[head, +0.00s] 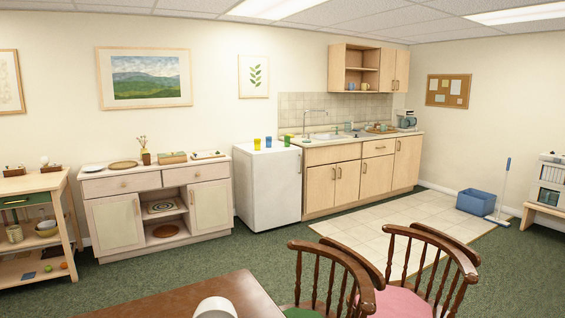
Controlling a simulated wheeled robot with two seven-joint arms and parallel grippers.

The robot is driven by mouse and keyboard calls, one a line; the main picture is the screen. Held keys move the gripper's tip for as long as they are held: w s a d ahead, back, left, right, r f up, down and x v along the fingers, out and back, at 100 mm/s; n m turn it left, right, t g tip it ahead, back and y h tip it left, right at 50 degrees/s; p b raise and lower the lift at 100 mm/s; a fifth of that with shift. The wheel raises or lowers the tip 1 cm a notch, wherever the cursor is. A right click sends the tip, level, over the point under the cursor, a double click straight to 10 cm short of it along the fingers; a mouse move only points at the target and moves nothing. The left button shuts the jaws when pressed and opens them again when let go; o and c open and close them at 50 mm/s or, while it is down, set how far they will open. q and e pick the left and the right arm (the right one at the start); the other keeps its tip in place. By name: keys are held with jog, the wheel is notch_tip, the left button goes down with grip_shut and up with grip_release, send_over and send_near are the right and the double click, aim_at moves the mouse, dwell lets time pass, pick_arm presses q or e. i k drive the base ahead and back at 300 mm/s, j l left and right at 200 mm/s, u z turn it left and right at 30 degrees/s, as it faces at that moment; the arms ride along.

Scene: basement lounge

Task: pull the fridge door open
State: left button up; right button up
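The fridge (272,190) is a small white undercounter unit against the back wall, between the low wooden sideboard and the kitchen cabinets. Its front looks closed, with no gap visible at the door. A thin vertical handle seems to show near its upper right edge, but it is too small to be sure. Neither of my grippers is in view, so nothing of mine is seen near the fridge.
Coloured cups (268,142) stand on the fridge. The sideboard (115,185) is left of it and the base cabinets (333,185) right. A brown table (180,300) and wooden chairs (430,255) fill the foreground. Green carpet (215,255) lies clear before the fridge.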

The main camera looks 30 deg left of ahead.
aim_at(277, 175)
jog(key=i+l+z, duration=0.3)
jog(key=i, duration=0.15)
jog(key=i+z, duration=0.25)
jog(key=i, duration=0.2)
jog(key=i+l+z, duration=0.1)
jog(key=i+z, duration=0.2)
jog(key=i, duration=2.55)
jog(key=i+u, duration=0.35)
jog(key=i, duration=0.35)
jog(key=i+l+u, duration=0.3)
jog(key=i, duration=0.4)
jog(key=i+j+u, duration=0.15)
jog(key=i+u, duration=0.25)
jog(key=i+j+u, duration=0.1)
jog(key=u, duration=0.25)
jog(key=i+u, duration=0.4)
jog(key=i+l+u, duration=0.1)
jog(key=i+u, duration=0.15)
jog(key=u, duration=0.15)
jog(key=i+u, duration=0.3)
jog(key=i, duration=0.4)
jog(key=i+u, duration=0.35)
jog(key=i, duration=0.35)
jog(key=i+j, duration=0.1)
jog(key=i, duration=0.4)
jog(key=i+j+z, duration=0.1)
jog(key=i, duration=0.35)
jog(key=i+j, duration=0.15)
jog(key=i, duration=0.35)
jog(key=z, duration=0.05)
